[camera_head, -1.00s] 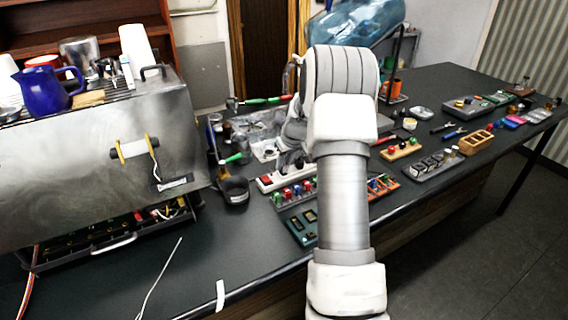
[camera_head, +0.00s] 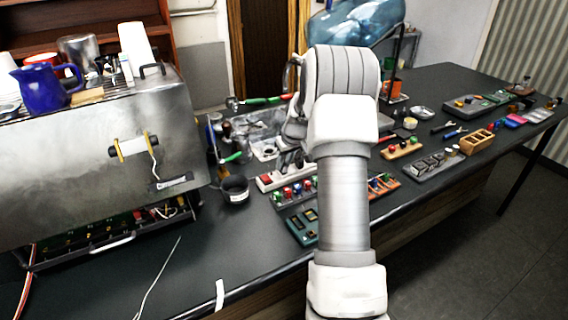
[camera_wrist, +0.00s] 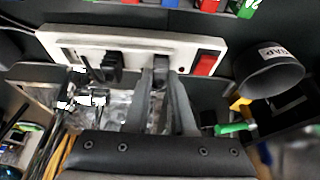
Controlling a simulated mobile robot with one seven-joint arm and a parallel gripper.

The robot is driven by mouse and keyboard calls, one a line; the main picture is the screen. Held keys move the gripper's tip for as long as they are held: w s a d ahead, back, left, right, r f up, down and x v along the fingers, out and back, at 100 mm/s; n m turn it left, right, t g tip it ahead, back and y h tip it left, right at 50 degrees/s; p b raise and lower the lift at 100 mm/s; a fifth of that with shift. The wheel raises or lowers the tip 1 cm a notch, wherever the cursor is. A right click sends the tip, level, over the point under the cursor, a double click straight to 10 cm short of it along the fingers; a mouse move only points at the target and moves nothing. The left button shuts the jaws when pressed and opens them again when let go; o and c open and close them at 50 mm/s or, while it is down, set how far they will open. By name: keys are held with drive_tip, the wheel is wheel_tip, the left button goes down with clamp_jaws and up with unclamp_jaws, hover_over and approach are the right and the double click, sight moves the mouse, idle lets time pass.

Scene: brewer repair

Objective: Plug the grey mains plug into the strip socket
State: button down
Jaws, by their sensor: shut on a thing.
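The white power strip (camera_wrist: 100,45) lies across the upper part of the wrist view, with a red switch (camera_wrist: 206,63) at its right end. A black plug (camera_wrist: 112,66) sits at the strip's left part. My gripper (camera_wrist: 161,80) is shut on the grey mains plug (camera_wrist: 160,67), which is at the strip's face between the black plug and the switch. I cannot tell whether its pins are in the socket. In the head view the strip's red-switch end (camera_head: 266,181) shows, but my arm hides the gripper and grey plug.
A dark cup with a label (camera_wrist: 270,76) stands close to the strip's switch end; it also shows in the head view (camera_head: 235,189). A rack of coloured parts (camera_head: 293,192) lies in front of the strip. The steel brewer (camera_head: 95,160) stands at left.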

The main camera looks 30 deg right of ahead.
drive_tip(key=c, duration=0.7)
unclamp_jaws()
drive_tip(key=v, duration=1.7)
drive_tip(key=shift+r, duration=0.3)
